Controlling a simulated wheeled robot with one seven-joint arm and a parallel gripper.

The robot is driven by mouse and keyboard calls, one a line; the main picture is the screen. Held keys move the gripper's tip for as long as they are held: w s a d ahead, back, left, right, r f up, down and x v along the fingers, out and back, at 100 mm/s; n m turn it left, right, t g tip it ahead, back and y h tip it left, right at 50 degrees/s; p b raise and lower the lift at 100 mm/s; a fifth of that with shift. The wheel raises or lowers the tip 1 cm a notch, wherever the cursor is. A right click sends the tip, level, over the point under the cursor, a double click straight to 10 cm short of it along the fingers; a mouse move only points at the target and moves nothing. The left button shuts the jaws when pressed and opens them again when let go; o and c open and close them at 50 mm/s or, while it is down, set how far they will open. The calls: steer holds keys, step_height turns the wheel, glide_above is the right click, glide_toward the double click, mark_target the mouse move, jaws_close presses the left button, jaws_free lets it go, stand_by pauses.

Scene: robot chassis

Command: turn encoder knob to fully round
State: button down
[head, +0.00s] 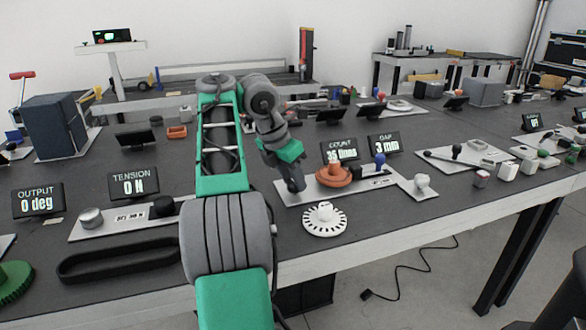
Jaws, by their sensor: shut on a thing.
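My gripper (295,186) points down over the left end of a light grey plate (310,194). It is small in the head view and its fingers are dark. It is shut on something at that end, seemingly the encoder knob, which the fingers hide. An orange-brown round part (333,175) sits on the plate just right of my gripper. A display (339,151) behind it reads COUNT with a value that looks like 35. A second display (384,144) reads GAP 3 mm.
A white slotted disc (325,219) lies in front of the plate, near the table edge. A blue-topped post (380,160) stands to the right. A plate with a white knob (421,182) lies further right. A black belt (118,259) lies at front left.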

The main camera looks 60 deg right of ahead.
steer(key=shift+r+m+g+p, duration=0.1)
steer(key=shift+m+g+p, duration=0.2)
steer(key=shift+m+p, duration=0.7)
steer(key=c, duration=0.9)
jaws_free()
steer(key=shift+c, duration=0.2)
steer(key=p+v, duration=0.6)
steer(key=v, duration=0.1)
steer(key=shift+r+p, duration=0.35)
steer(key=shift+p, duration=0.05)
steer(key=shift+w, duration=0.15)
